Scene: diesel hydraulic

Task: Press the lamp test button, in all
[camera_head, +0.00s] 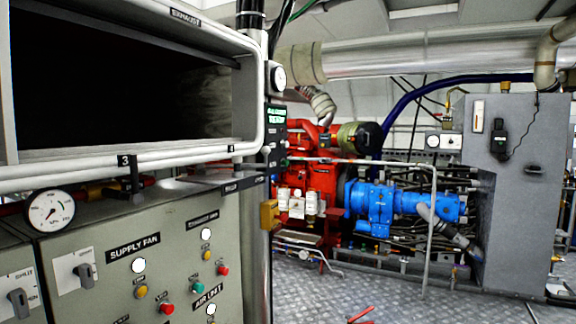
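No label reading lamp test is legible. A grey control cabinet (95,265) stands close at the lower left. It carries round white lamps, one under the SUPPLY FAN label (133,247), and green (170,287), red (167,308) and yellow (140,291) buttons. A narrow dark panel (276,133) with a lit green display (276,115) is on the post behind it; its small controls are too small to tell apart. Neither of my grippers shows in this view.
A pressure gauge (50,210) and rotary switches sit on the cabinet, below a large open exhaust duct (250,85). A red engine (312,165), blue pump (385,205) and grey cabinet (515,190) stand behind a railing (432,230). Metal floor (400,300) is open at lower middle.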

